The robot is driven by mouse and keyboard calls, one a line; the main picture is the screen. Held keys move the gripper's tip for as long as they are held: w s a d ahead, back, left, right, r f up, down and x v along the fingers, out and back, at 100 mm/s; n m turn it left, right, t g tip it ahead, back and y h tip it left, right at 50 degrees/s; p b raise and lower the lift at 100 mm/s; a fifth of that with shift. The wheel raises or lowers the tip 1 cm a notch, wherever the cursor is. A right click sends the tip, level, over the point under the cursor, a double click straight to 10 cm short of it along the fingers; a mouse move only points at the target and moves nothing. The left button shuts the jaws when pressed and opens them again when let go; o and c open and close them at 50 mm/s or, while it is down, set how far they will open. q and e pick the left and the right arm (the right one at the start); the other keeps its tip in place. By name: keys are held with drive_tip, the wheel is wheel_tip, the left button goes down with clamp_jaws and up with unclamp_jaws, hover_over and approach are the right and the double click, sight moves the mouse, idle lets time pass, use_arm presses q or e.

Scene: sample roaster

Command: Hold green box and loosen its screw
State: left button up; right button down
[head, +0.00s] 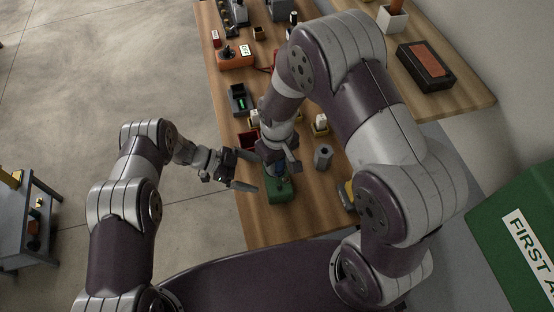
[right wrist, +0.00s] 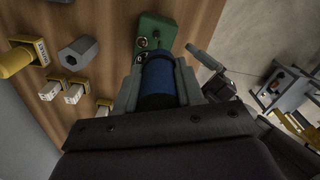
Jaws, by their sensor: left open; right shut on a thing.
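The green box (head: 280,192) lies near the front left edge of the wooden table. In the right wrist view, the green box (right wrist: 157,27) shows small round metallic fittings on its face; I cannot tell which is the screw. My right gripper (head: 281,164) is shut on a blue cylindrical tool (right wrist: 158,82), above the box. The tool's tip is hidden, so contact with the box cannot be told. My left gripper (head: 248,171) is open and empty, just left of the box, with its fingers pointing towards it. It also shows in the right wrist view (right wrist: 213,72).
A grey hexagonal piece (head: 323,156) stands right of the box. A dark red bin (head: 248,139) sits behind it, and a yellow-and-grey item (head: 346,195) lies to the right. The table's front strip (head: 290,226) is clear. A grey cart (head: 30,220) stands far left.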

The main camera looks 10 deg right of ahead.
sight(271, 179)
use_arm(q)
drive_tip(key=s+d+f, duration=0.3)
drive_tip(key=shift+d, duration=0.1)
drive_tip(key=shift+w+d+f, duration=0.25)
drive_tip(key=shift+d+f, duration=0.05)
drive_tip(key=shift+d, duration=0.4)
drive_tip(key=shift+w+d+f, duration=0.25)
drive_tip(key=shift+d, duration=0.45)
drive_tip(key=shift+s+a+r, duration=0.15)
drive_tip(key=shift+a+r, duration=0.05)
drive_tip(key=shift+a, duration=0.05)
drive_tip(key=shift+d, duration=0.15)
clamp_jaws()
drive_tip(key=c, duration=1.3)
unclamp_jaws()
drive_tip(key=o, duration=1)
